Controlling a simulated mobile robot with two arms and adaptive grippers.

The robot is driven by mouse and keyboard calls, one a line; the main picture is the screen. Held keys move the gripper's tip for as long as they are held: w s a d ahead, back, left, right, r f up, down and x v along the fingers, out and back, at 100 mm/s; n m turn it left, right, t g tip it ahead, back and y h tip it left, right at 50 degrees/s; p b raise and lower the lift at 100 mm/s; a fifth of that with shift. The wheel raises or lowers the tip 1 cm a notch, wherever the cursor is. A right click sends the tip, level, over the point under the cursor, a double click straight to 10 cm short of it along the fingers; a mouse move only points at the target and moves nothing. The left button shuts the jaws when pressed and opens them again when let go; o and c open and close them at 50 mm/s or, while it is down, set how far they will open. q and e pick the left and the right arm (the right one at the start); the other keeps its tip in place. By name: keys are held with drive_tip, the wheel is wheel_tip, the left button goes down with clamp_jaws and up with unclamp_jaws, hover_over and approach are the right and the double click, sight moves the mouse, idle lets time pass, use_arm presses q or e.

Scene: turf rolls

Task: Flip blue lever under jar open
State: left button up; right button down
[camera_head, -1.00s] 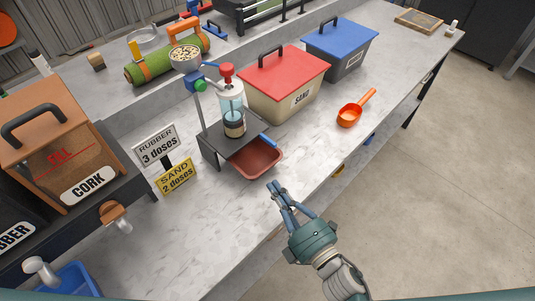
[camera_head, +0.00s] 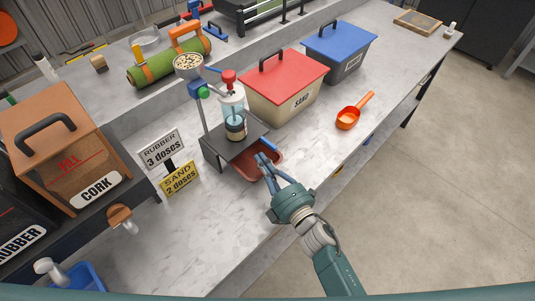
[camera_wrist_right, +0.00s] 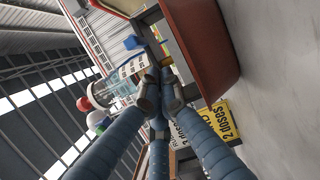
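The blue lever (camera_head: 268,145) sticks out at the right of the dark stand, below the clear jar (camera_head: 234,117) with a red top. In the right wrist view a small blue part, likely the lever (camera_wrist_right: 133,42), shows beyond the fingertips. My right gripper (camera_head: 262,158) is just in front of the lever, over the red-brown tray (camera_head: 246,170). Its fingers come together at the tips with nothing seen between them. In the right wrist view the gripper (camera_wrist_right: 160,88) shows beside the tray wall (camera_wrist_right: 205,45); contact with the lever cannot be told. My left gripper is out of view.
The stand (camera_head: 222,150) rises over the tray. A red-lidded sand bin (camera_head: 283,103) stands behind right, and an orange scoop (camera_head: 348,117) lies farther right. Dose signs (camera_head: 162,148) and a cork box (camera_head: 55,150) are at left.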

drive_tip(key=shift+w+d, duration=0.7)
drive_tip(key=shift+d, duration=0.1)
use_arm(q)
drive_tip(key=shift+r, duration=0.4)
